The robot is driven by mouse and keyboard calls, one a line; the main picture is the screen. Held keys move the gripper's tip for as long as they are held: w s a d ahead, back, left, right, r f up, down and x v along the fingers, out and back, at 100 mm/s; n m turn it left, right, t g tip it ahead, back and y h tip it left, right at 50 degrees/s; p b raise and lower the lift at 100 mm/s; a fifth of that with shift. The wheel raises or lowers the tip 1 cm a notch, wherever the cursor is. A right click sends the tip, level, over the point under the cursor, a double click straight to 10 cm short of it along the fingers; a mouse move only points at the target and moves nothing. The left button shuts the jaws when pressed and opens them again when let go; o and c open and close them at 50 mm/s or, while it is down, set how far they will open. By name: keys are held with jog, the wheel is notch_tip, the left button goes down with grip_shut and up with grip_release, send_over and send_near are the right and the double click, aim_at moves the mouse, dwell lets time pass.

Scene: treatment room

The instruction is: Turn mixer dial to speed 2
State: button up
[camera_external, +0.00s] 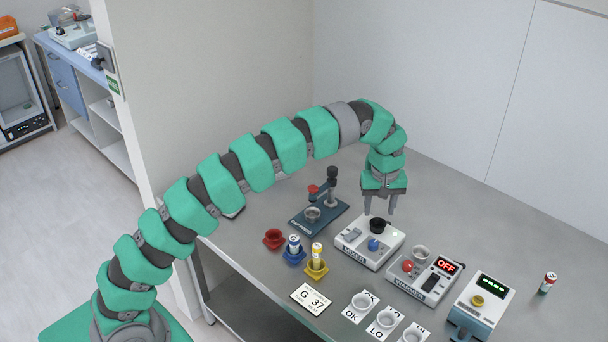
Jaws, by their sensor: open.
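A white box device (352,250) on the table has a blue round knob (374,245) on its top, a black cup (378,226) behind the knob and a grey pad at its left. It appears to be the mixer, with the blue knob as its dial; its front lettering is too small to read surely. I cannot make out the speed marks or where the dial points. My gripper (379,209) points down with its fingers apart and empty. It hangs over the rear of this device, near the black cup and behind the blue knob in the picture.
Right of it stands a white device (425,283) with a red knob and an OFF display, then one with a green display (492,287). A dark stand (318,216) is behind left. Colored cups with vials (316,262), label cards and a lone vial (547,284) are around.

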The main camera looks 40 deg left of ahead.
aim_at(374, 242)
notch_tip(374, 242, down, 13)
jog(key=shift+f+p, duration=0.1)
jog(key=shift+p, duration=0.2)
jog(key=c, duration=1)
